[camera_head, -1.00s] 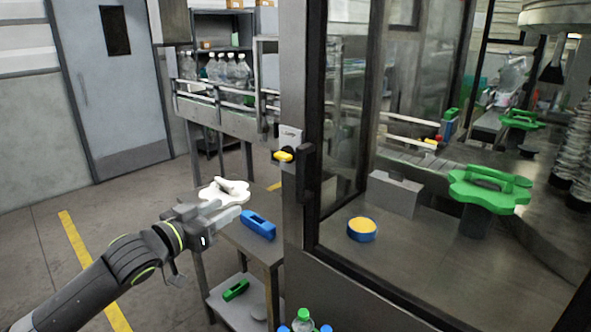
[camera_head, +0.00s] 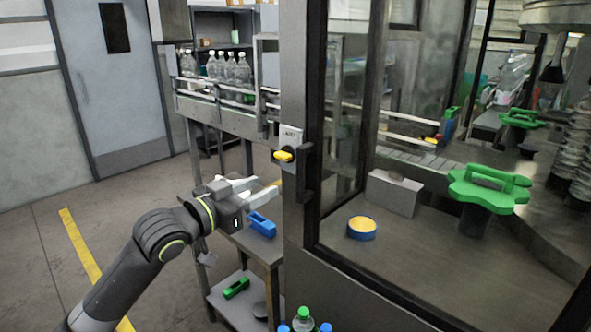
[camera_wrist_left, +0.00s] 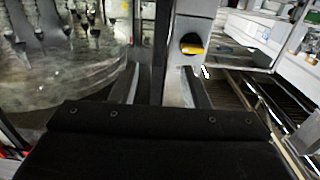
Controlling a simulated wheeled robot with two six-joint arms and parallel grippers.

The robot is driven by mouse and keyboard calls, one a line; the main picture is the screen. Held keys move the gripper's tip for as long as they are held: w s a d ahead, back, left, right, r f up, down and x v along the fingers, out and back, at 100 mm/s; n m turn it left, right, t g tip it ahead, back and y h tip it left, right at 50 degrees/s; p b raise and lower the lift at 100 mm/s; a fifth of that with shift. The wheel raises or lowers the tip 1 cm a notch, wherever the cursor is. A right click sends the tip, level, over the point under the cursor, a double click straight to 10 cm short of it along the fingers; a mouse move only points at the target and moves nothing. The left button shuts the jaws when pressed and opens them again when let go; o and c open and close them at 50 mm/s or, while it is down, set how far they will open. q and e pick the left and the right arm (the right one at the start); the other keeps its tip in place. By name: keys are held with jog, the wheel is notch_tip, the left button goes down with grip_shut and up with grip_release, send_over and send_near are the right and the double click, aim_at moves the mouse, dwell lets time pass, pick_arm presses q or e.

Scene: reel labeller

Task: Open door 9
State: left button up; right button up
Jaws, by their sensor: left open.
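The glass door (camera_head: 345,130) of the machine has a dark frame and looks closed. Its black handle (camera_head: 305,172) stands on the frame post. Left of the handle, a grey lock plate carries a yellow knob (camera_head: 284,156), which also shows in the left wrist view (camera_wrist_left: 192,47). No number 9 is readable. My left gripper (camera_head: 262,189) is open and empty, left of the handle and below the knob, apart from both. In the left wrist view its fingers (camera_wrist_left: 160,82) spread below the knob. My right gripper is not in view.
A small side table (camera_head: 245,238) under my left gripper holds a blue clamp-like part (camera_head: 262,225). A conveyor with clear bottles (camera_head: 228,68) runs behind. Capped bottles (camera_head: 303,320) stand at the front. Inside the machine are a blue-yellow roll (camera_head: 362,228) and a green star-shaped part (camera_head: 488,188).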

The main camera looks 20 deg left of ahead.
aim_at(299, 169)
pick_arm(q)
jog(key=p+x, duration=0.2)
jog(key=x, duration=0.9)
jog(key=shift+w+d, duration=0.1)
jog(key=shift+w, duration=0.15)
grip_shut()
